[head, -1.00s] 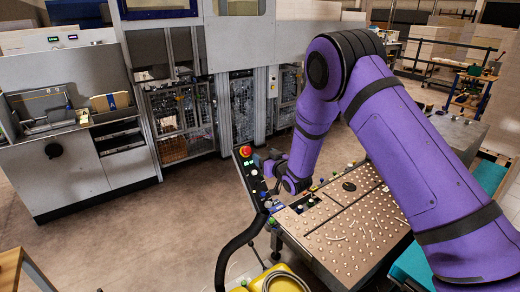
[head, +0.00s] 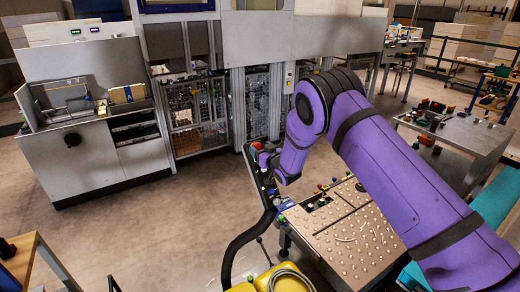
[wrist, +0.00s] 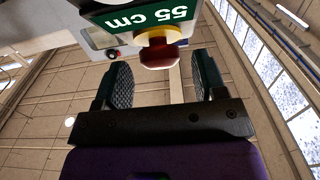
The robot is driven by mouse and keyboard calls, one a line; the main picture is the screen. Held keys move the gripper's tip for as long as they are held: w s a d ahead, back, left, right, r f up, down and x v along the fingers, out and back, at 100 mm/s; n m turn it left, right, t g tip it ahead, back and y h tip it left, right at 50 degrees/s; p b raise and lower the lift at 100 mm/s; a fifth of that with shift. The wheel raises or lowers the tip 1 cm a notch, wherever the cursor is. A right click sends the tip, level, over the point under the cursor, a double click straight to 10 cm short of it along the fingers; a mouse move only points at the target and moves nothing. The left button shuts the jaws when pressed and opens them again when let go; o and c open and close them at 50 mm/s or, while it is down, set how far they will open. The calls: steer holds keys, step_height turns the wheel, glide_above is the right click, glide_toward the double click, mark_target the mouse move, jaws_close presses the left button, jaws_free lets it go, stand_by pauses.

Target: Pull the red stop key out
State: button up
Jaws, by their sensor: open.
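The red stop key (wrist: 160,52) is a dark red mushroom head on a yellow collar, below a green "55 cm" label (wrist: 150,15) in the wrist view. My gripper (wrist: 162,78) is open. Its two dark ribbed fingers stand one on each side of the key, with visible gaps, and the key is near the tips. In the head view my gripper (head: 264,157) is at the top end of the slanted control panel (head: 262,185). There it largely hides the key, with only a bit of red showing.
A table with a studded top (head: 355,235) stands right of the panel. A black hose (head: 232,250) curves down from the panel to a yellow object (head: 290,283). A large grey machine (head: 255,40) stands behind. Open floor (head: 140,215) lies to the left.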

steer(key=shift+w+a, duration=0.3)
steer(key=shift+w, duration=0.1)
jaws_close()
steer(key=shift+s+d+r, duration=0.3)
steer(key=shift+s+r, duration=0.05)
jaws_free()
steer(key=shift+s, duration=0.1)
steer(key=v, duration=1)
steer(key=shift+s+d, duration=0.25)
steer(key=shift+s, duration=0.05)
